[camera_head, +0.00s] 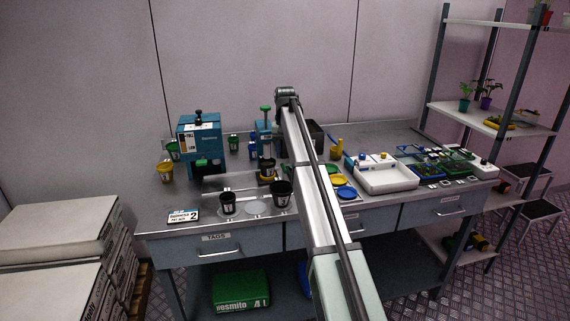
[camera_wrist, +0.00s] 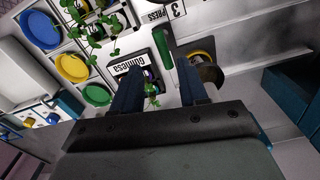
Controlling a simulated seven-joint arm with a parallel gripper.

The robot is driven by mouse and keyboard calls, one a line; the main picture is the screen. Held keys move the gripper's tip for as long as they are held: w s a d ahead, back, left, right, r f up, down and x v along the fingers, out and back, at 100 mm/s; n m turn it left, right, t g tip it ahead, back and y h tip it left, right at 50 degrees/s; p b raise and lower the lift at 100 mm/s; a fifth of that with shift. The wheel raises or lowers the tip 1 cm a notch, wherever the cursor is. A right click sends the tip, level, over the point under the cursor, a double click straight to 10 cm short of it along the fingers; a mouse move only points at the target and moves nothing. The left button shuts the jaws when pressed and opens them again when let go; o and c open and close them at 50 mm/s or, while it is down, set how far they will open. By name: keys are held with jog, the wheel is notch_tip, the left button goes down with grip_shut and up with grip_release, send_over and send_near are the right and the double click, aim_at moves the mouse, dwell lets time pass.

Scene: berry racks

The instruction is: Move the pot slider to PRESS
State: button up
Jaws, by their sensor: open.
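My gripper (camera_wrist: 160,70) is open in the wrist view, with its two dark blue fingers spread apart. A green bar (camera_wrist: 163,47), possibly the slider's handle, shows between and just beyond the fingertips; I cannot tell whether they touch it. A dark pot (camera_wrist: 207,72) with a yellowish rim sits just right of the right finger, partly covered. In the head view, a pot with a yellow band (camera_head: 267,170) stands below the blue press (camera_head: 264,127). My arm hides the gripper there.
Dark pots (camera_head: 227,203) stand at the bench front. A larger blue machine (camera_head: 199,140) stands back left. Yellow, blue and green dishes (camera_wrist: 72,67) and a leafy plant (camera_wrist: 95,25) lie left of the fingers in the wrist view.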

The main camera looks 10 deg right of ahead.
jog(key=shift+r, duration=1.9)
jog(key=shift+s, duration=0.1)
jog(key=s+d+f+g+h, duration=0.15)
jog(key=s+d+f, duration=0.25)
jog(key=s+f, duration=0.9)
jog(key=s+a+f+g, duration=0.1)
jog(key=s+a+f, duration=0.1)
jog(key=s+f, duration=0.8)
jog(key=s+a+f+n+g+y, duration=0.15)
jog(key=s+f, duration=0.55)
jog(key=f, duration=0.8)
jog(key=s+a+f+m, duration=0.1)
jog(key=s+a+f, duration=0.2)
jog(key=s+f, duration=0.7)
jog(key=s+a+f+g, duration=0.1)
jog(key=s+f, duration=0.5)
jog(key=s, duration=0.4)
jog(key=s+a+f+n+g, duration=0.1)
jog(key=s+f, duration=0.5)
jog(key=s, duration=0.4)
jog(key=s+a+f, duration=0.1)
jog(key=s+f, duration=0.5)
jog(key=s, duration=0.4)
jog(key=shift+s+g, duration=0.2)
jog(key=shift+g, duration=0.2)
